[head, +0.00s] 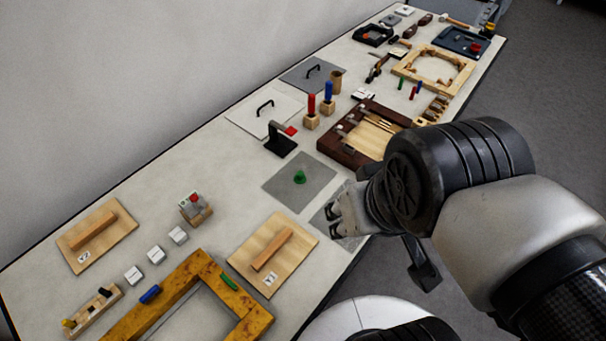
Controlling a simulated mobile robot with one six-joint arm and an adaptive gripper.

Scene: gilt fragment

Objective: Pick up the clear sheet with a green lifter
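A clear, greyish square sheet (285,191) lies flat on the long pale table in the head view. A small green lifter (300,177) stands near its middle. My gripper (334,222) is to the right of and nearer than the lifter, apart from it, close to the sheet's lower right side. Its fingertips look spread, with nothing seen between them. My gripper partly hides a second grey sheet (349,243) at the table's front edge.
A black stand with a red top (282,139) is behind the sheet. A dark wooden tray (338,150) is to the right. A wooden board with a handle (247,254) is at the lower left. Bare table (235,190) lies to the sheet's left.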

